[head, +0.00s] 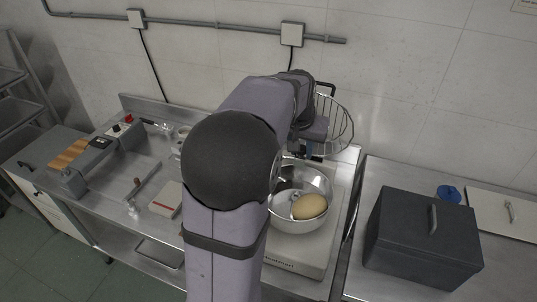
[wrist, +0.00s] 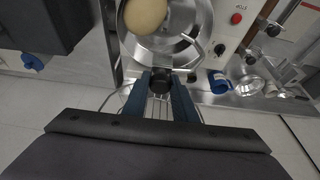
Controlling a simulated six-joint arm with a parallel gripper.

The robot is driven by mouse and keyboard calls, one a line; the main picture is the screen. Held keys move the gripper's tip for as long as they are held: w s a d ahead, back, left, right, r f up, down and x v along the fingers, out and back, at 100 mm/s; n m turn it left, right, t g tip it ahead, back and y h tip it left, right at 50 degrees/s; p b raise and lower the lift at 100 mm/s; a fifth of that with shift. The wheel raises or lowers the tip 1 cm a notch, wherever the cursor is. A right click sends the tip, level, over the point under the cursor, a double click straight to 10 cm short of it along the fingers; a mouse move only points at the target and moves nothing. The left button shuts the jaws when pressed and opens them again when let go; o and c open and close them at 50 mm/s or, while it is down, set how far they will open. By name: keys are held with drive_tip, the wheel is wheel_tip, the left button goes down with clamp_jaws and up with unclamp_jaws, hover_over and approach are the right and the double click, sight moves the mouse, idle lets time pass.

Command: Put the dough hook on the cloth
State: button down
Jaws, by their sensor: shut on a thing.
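My gripper (wrist: 161,82) is shut on a dark round collar between its two blue fingers. A curved steel piece (wrist: 198,57) shows just beyond it, and I take this to be the dough hook, held by its collar. The hook hangs over or beside the steel bowl (wrist: 127,45); I cannot tell how high. A blue item (wrist: 218,82) in the wrist view may be the cloth, but I cannot tell.
A pale dough ball (head: 309,206) sits in the bowl. A wire guard (head: 342,125) stands behind it. A dark lidded box (head: 422,240) and a blue round item (head: 448,192) are on the right table. A red-edged white item (head: 167,200) lies on the left counter.

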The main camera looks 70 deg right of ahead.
drive_tip(key=shift+w, duration=0.1)
drive_tip(key=w+d+f+n+t+b, duration=0.1)
drive_tip(key=w+f+b, duration=0.15)
drive_tip(key=w, duration=0.85)
drive_tip(key=w+d+f+n+b, duration=0.1)
drive_tip(key=w+f, duration=0.3)
drive_tip(key=w, duration=0.7)
drive_tip(key=w+a+f+n+b, duration=0.1)
drive_tip(key=w+a+f, duration=0.15)
drive_tip(key=w, duration=0.45)
drive_tip(key=w+a+f+n+b, duration=0.1)
drive_tip(key=w+a+f, duration=0.15)
drive_tip(key=w, duration=0.45)
drive_tip(key=w+a+f+b, duration=0.1)
drive_tip(key=w+a+f, duration=0.1)
drive_tip(key=w+a, duration=0.35)
drive_tip(key=a+p+x, duration=0.1)
drive_tip(key=p+x, duration=0.3)
drive_tip(key=x, duration=0.6)
drive_tip(key=shift+w+a+f+t, duration=0.3)
drive_tip(key=shift+f+t, duration=0.05)
drive_tip(key=shift+t, duration=0.05)
drive_tip(key=shift+f, duration=0.1)
